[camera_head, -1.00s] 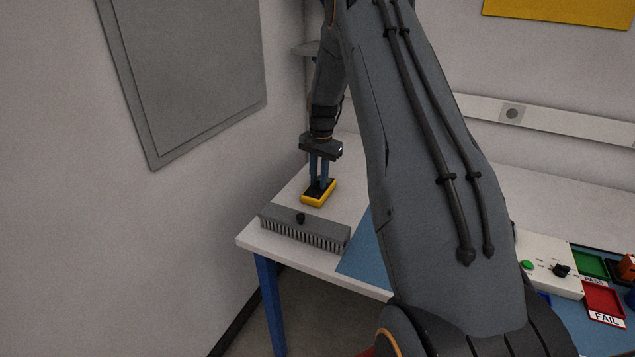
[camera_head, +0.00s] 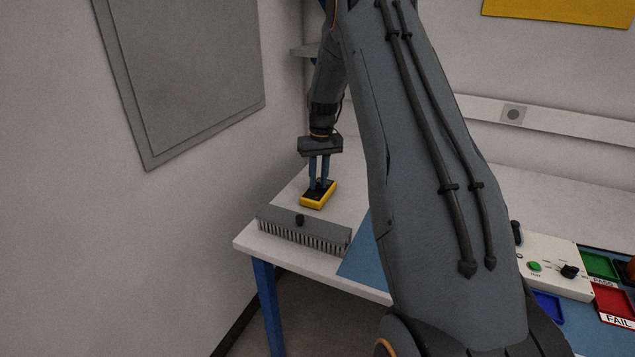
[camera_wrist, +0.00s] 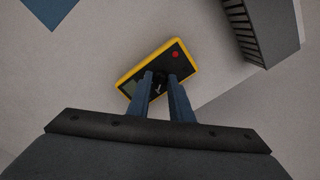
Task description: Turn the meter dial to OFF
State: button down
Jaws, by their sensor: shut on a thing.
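The yellow meter (camera_head: 318,202) with a dark face lies on the white table near its left end. It also shows in the wrist view (camera_wrist: 134,73), with a red spot near one corner of its face. My gripper (camera_head: 320,185) points down over the meter, its two blue fingers close together at the face. In the wrist view my gripper (camera_wrist: 160,80) is shut on the dark dial (camera_wrist: 159,82) between the fingertips. The fingers partly cover the dial, and its marked positions are too small to read.
A white control box (camera_head: 548,262) and green and red trays (camera_head: 612,300) stand farther right. Bare white table surrounds the meter.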

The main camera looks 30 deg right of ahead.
jog(key=shift+n, duration=1.1)
jog(key=c, duration=1.6)
grip_release()
jog(key=shift+r, duration=0.1)
jog(key=r+b, duration=0.1)
jog(key=r, duration=0.2)
jog(key=r+b, duration=0.1)
jog(key=r, duration=0.3)
jog(key=shift+d+r, duration=0.2)
jog(key=shift+r, duration=0.1)
jog(key=shift+a, duration=0.1)
jog(key=shift+m+t+h, duration=0.3)
jog(key=shift+m, duration=0.1)
jog(key=s+a, duration=0.7)
jog(key=s, duration=0.3)
jog(key=s+a+f, duration=0.1)
jog(key=s+a, duration=0.5)
jog(key=s, duration=0.5)
jog(key=s+a+f, duration=0.1)
jog(key=s+a, duration=0.6)
jog(key=s, duration=0.4)
jog(key=shift+s+a+f, duration=0.15)
jog(key=shift+a+f, duration=0.1)
jog(key=shift+a, duration=0.05)
